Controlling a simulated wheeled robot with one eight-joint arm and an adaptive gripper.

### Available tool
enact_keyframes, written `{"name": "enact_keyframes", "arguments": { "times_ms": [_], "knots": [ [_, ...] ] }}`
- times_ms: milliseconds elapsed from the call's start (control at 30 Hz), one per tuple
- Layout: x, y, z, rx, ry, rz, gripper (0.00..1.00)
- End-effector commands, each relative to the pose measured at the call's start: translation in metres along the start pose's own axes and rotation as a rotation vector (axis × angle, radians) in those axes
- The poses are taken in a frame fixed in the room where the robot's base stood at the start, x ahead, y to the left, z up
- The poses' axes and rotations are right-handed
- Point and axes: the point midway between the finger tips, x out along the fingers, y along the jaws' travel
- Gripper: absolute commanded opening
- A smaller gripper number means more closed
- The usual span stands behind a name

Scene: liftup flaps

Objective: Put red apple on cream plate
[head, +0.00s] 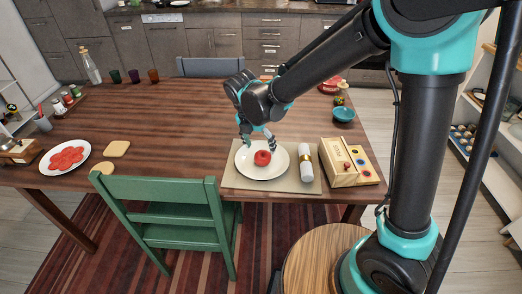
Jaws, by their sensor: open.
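The red apple (262,158) rests on the cream plate (247,168), near the middle of it. The plate lies on a beige placemat (231,184) at the near edge of the wooden table. My gripper (258,140) is open above the plate, with its fingers pointing down just over and behind the apple. One finger shows to the left and one to the right, with no clear contact with the apple. The far side of the apple cannot be seen.
A rolled white napkin (305,163) and a wooden box (338,163) stand right of the plate. A green chair (170,205) is at the near edge. A white plate of red slices (52,167) sits at the left. The table's middle (170,115) is clear.

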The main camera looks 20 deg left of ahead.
Motion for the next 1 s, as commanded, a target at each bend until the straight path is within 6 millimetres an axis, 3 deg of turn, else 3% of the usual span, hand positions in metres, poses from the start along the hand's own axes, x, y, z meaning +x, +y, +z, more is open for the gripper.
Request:
{"name": "enact_keyframes", "arguments": {
  "times_ms": [200, 433, 633, 1000],
  "knots": [
    [-0.046, 0.0, -0.001, -0.001, 0.0, 0.0, 0.71],
    [-0.08, 0.0, 0.0, -0.001, 0.0, 0.0, 0.71],
    [-0.091, 0.0, -0.001, 0.0, 0.0, 0.0, 0.71],
    [-0.091, 0.0, 0.0, 0.0, 0.0, 0.0, 0.71]
  ]
}}
